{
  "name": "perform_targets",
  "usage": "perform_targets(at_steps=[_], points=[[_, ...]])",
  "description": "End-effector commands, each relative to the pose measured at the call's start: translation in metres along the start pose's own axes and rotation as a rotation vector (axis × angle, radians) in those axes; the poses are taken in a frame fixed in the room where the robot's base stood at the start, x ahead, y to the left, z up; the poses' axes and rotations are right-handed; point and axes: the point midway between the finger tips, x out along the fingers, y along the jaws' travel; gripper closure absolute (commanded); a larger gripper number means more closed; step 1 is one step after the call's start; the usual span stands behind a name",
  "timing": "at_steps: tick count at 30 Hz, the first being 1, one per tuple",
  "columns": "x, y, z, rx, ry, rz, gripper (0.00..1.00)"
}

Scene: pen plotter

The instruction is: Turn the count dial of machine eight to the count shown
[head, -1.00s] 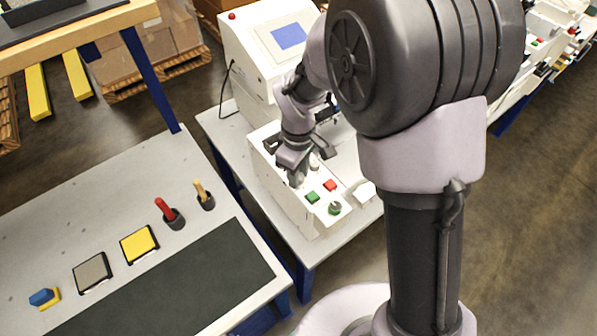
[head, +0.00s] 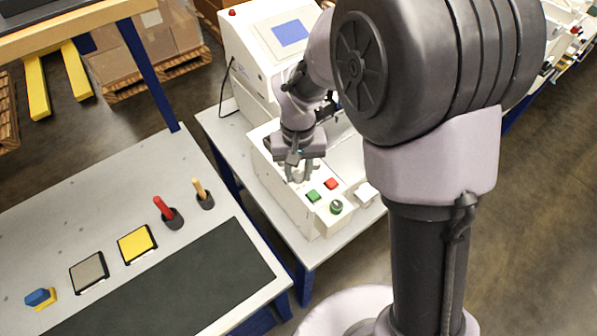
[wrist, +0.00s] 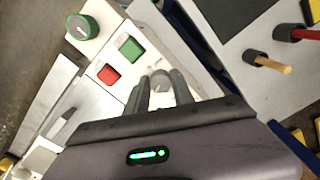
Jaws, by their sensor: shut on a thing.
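A white machine with a blue screen (head: 290,35) stands on a grey table at the centre of the head view. Its front panel carries a green button (head: 313,196), a red button (head: 331,184) and a green-ringed knob (head: 336,207). My gripper (head: 300,176) points down at the panel, left of the buttons. In the wrist view my gripper (wrist: 161,92) is shut on a pale grey dial (wrist: 160,77), one finger on each side. The dial's marks are mostly hidden by the fingers. The count and machine number are not readable.
My arm hides part of the machine. Stacked boxes stand behind.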

Motion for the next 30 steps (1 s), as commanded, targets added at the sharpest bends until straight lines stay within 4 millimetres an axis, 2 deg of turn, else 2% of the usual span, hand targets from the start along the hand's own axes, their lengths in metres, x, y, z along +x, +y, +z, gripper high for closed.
perform_targets(at_steps=[6,15,30], points=[[0.0006,-0.0007,-0.0004,0.18,0.001,-0.001,1.0],[-0.0001,-0.0013,-0.0009,0.359,0.002,-0.001,1.0],[-0.0009,-0.0015,-0.001,0.452,0.002,-0.001,1.0]])
